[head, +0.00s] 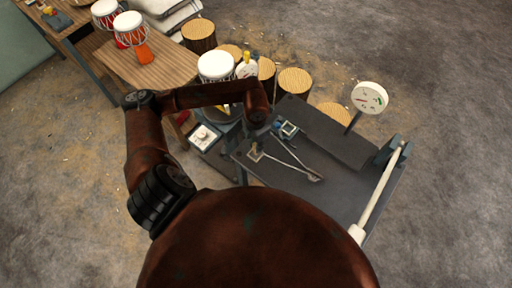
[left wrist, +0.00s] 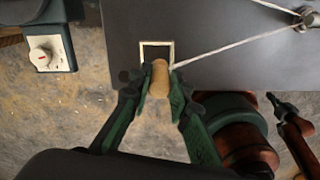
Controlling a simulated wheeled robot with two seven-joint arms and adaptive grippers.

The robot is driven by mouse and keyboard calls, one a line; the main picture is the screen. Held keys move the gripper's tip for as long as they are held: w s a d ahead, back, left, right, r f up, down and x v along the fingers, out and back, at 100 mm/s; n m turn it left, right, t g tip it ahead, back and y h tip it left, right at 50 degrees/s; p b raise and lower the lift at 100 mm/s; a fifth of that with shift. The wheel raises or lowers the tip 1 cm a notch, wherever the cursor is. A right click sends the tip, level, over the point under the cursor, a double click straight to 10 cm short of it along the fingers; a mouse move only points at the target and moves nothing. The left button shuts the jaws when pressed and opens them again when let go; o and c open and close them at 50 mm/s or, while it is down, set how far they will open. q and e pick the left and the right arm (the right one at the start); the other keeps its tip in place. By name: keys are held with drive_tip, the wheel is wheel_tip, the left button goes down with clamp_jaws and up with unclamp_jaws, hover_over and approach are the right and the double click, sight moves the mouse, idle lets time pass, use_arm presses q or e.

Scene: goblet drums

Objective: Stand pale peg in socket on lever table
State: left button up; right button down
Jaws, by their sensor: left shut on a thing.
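The pale peg (left wrist: 160,80) is a short tan cylinder. In the left wrist view it stands out between the fingers of my left gripper (left wrist: 160,86), which is shut on it. The socket (left wrist: 157,46) is a pale square frame with a dark inside on the grey lever table (left wrist: 215,55). The peg overlaps the socket's near edge in this view; I cannot tell whether its lower end is inside. In the head view the socket (head: 256,153) lies near the table's left corner, below my left wrist. The gripper's fingers are hard to make out there. My right gripper is not identifiable.
A blue-framed block (head: 288,129) sits nearby. A white dial box (head: 203,137) stands left of the table. A round gauge (head: 370,97) rises behind it. Drums (head: 216,67) and stumps (head: 295,82) crowd the back.

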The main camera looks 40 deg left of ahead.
use_arm(q)
drive_tip(key=shift+w+a+f, duration=0.15)
drive_tip(key=shift+w+f, duration=0.05)
drive_tip(key=shift+f, duration=1.75)
drive_tip(key=shift+f, duration=0.15)
drive_tip(key=o, duration=0.9)
drive_tip(key=shift+o, duration=0.2)
wheel_tip(320, 180, up, 12)
drive_tip(key=shift+r, duration=0.2)
